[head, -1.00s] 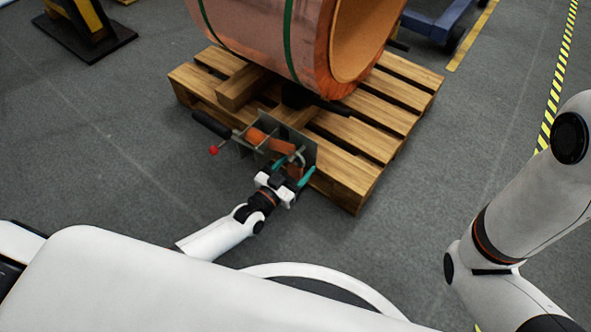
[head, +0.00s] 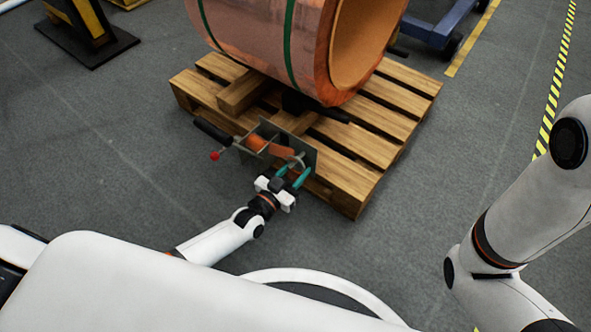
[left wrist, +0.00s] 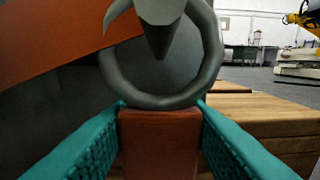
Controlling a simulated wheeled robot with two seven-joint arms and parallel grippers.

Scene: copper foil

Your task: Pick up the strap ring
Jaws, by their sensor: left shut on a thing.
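The strap ring shows in the left wrist view as a thick grey metal ring (left wrist: 165,102), with an orange-brown tab (left wrist: 158,145) below it. A pointed grey hook end (left wrist: 160,30) hangs across its upper opening. In the head view my left gripper (head: 292,173) is at the near end of the strap ratchet (head: 265,145), beside the pallet's near edge. Its teal fingers stand on both sides of the tab, shut on it just under the ring. The ring is small in the head view. My right gripper is out of view; only its arm shows at the right.
A large copper coil (head: 262,38) with green bands rests on a wooden pallet (head: 345,178). The ratchet has a black handle (head: 212,131) and a red knob (head: 214,156). A yellow and black post (head: 75,25) stands at upper left.

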